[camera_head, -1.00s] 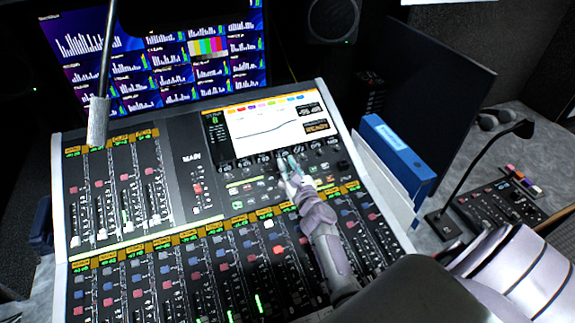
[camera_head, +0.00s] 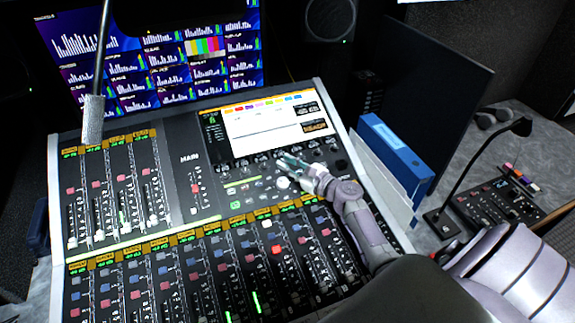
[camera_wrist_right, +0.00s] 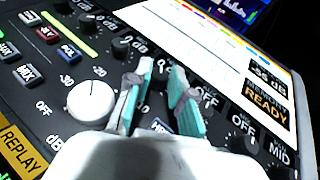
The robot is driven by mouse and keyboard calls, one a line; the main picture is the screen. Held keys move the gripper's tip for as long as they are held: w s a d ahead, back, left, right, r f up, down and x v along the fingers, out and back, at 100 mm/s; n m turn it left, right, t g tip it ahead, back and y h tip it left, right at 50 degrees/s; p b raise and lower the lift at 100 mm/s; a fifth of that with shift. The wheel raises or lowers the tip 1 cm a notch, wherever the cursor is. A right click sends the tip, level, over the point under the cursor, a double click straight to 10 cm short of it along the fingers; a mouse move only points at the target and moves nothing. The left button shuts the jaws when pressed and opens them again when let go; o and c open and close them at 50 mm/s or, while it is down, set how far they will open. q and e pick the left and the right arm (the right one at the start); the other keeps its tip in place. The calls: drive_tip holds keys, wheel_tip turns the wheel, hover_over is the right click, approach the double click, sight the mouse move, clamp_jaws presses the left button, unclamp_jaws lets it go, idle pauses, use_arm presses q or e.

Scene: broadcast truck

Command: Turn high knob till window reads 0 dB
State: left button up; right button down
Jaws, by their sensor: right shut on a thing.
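My right gripper (camera_head: 287,163) reaches over the mixing console just below its white screen (camera_head: 268,130). It also shows in the right wrist view (camera_wrist_right: 162,68), with its teal-padded fingers close together at the row of small black knobs under the screen. It is shut on a knob there, which the fingers mostly hide; I cannot read its label. A white dial (camera_wrist_right: 92,100) stands beside the fingers, apart from them. My left gripper is not in view.
A dark microphone arm with a grey foam tip (camera_head: 93,120) hangs over the console's left side. A blue binder (camera_head: 392,148) stands right of the console. A gooseneck microphone (camera_head: 521,127) and a small control box (camera_head: 505,203) are further right. Monitors stand behind.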

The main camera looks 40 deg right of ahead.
idle(0.4)
drive_tip(key=c, duration=1)
unclamp_jaws()
drive_tip(key=shift+c, duration=0.2)
drive_tip(key=shift+s, duration=0.1)
drive_tip(key=v, duration=1.1)
drive_tip(key=shift+s+d, duration=0.2)
drive_tip(key=shift+s, duration=0.15)
